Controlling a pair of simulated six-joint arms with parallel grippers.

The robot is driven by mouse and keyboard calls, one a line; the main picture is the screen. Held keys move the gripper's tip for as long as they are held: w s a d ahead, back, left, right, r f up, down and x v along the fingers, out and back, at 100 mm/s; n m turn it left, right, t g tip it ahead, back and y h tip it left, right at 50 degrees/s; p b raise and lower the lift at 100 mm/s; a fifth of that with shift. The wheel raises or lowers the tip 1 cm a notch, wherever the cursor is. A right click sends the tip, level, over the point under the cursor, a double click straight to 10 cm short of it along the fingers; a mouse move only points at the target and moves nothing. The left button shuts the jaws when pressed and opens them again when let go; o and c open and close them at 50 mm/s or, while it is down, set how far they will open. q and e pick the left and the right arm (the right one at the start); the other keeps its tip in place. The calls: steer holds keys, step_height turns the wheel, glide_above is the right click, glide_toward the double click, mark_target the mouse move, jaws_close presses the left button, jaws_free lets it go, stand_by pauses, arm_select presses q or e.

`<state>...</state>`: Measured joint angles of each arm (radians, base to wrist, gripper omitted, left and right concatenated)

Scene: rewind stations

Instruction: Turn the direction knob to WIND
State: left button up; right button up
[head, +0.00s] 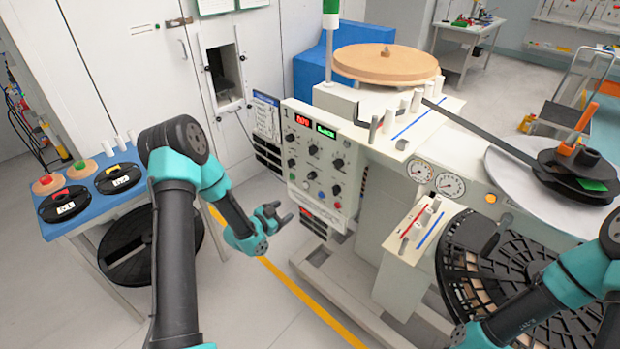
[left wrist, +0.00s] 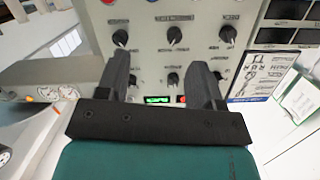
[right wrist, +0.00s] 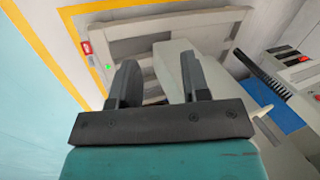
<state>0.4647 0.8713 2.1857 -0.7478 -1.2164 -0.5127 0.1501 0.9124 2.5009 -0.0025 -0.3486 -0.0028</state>
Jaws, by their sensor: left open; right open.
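The control panel (head: 318,165) is a pale box face with a red and a green display at its top and several black knobs below. It also shows, upside down, in the left wrist view (left wrist: 200,57). The knob labels are too small to read, so I cannot tell which is the direction knob; one black knob (left wrist: 174,36) lies straight ahead between the fingers. My left gripper (head: 274,216) is open and empty, left of the panel and apart from it; its fingers show in the left wrist view (left wrist: 164,85). My right gripper (right wrist: 158,85) is open and empty.
A blue-topped table (head: 90,227) with reels stands at the left. Right of the panel are the machine's gauges (head: 450,185), white posts, a dark lever arm (head: 485,132) and a large black reel (head: 470,270).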

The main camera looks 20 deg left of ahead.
mark_target(309, 177)
arm_select(q)
steer(key=a+r+m+t, duration=0.1)
steer(key=w+a+r+t+h, duration=0.1)
steer(key=r, duration=0.1)
steer(key=shift+w+a+r+m, duration=0.15)
steer(key=shift+a+r+m, duration=0.05)
steer(key=shift+a+m, duration=0.2)
steer(key=shift+d, duration=0.1)
steer(key=x, duration=1.7)
steer(key=shift+w, duration=0.2)
steer(key=c, duration=0.9)
